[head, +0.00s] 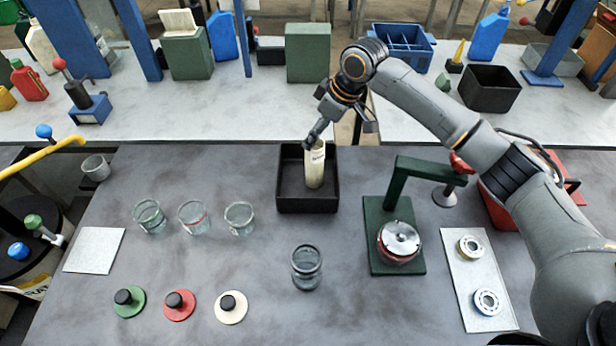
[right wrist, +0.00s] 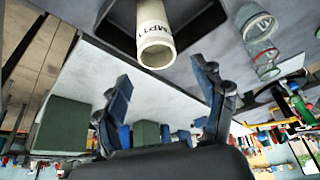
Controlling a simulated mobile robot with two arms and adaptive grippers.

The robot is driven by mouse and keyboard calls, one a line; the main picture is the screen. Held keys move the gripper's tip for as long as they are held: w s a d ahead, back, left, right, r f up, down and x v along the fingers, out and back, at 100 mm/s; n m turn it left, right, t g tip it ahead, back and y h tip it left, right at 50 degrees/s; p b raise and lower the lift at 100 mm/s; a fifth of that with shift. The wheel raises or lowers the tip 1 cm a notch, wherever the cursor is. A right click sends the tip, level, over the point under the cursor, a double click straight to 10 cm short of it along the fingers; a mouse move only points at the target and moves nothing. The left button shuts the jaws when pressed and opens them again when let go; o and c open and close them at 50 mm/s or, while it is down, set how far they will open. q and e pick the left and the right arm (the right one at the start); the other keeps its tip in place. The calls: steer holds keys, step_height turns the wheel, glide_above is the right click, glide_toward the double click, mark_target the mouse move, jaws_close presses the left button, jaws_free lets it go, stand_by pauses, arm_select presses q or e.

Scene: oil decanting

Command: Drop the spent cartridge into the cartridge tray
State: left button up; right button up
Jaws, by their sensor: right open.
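The spent cartridge (head: 315,168) is a cream tube with dark lettering. It appears upright within the outline of the black cartridge tray (head: 278,196); I cannot tell whether it touches the tray floor. My right gripper (head: 341,133) is over the tray's back edge, its jaws apart. In the right wrist view, the cartridge (right wrist: 155,25) shows its hollow end towards me. The open right fingers (right wrist: 163,78) stand to either side below it in the picture, with a gap, and do not grip it. My left gripper is not in view.
Several glass beakers (head: 194,217) stand left of the tray, and a glass jar (head: 306,268) in front. A green press (head: 396,235) stands to the right, beside a pale plate with two rings (head: 487,302). Coloured lids (head: 179,305) lie front left. The table between is clear.

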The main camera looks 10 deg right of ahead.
steer(key=v, duration=1)
steer(key=shift+d+r, duration=0.2)
steer(key=shift+r, duration=0.1)
steer(key=shift+s, duration=0.1)
